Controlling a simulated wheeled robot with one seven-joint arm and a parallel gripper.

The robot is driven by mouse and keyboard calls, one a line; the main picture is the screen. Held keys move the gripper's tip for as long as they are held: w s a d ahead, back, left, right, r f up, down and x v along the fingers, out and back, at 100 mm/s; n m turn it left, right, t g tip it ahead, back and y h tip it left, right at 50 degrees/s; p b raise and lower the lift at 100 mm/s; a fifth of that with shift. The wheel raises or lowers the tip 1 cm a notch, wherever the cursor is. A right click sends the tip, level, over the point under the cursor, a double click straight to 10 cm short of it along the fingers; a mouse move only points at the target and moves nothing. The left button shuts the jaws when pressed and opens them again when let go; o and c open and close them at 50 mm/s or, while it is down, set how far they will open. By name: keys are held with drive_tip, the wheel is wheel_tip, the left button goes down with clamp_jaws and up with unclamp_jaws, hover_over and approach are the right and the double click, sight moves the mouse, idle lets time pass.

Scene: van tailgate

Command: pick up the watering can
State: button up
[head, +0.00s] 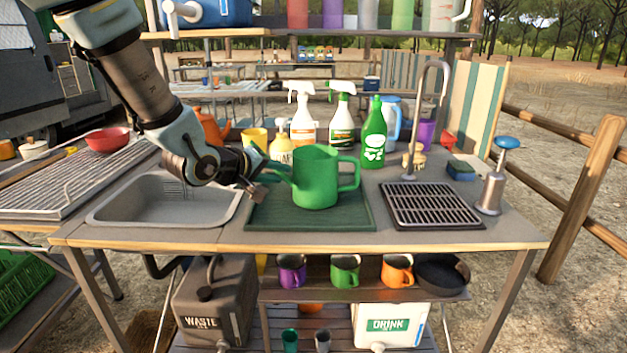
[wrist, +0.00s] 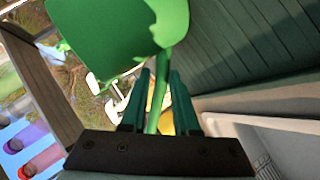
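The green watering can (head: 315,180) stands upright on a dark green ribbed mat (head: 340,219) on the counter. Its handle is on the right and its thin spout points left toward my gripper (head: 272,183). In the wrist view the can's body (wrist: 115,35) fills the upper left. The spout runs down between the two fingers of my gripper (wrist: 160,78). The fingers are apart, with slivers of background between them and the spout, so my gripper looks open around it. The spout's tip is partly hidden by my gripper in the head view.
A sink basin (head: 165,205) lies left of the mat, under my arm. Spray bottles (head: 302,118) and a green bottle (head: 374,135) stand close behind the can. A tall faucet (head: 446,90), a drain grate (head: 432,205) and a blue-topped metal pump (head: 491,190) are on the right.

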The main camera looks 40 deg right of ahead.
drive_tip(key=shift+x, duration=2.6)
drive_tip(key=shift+w, duration=0.1)
clamp_jaws()
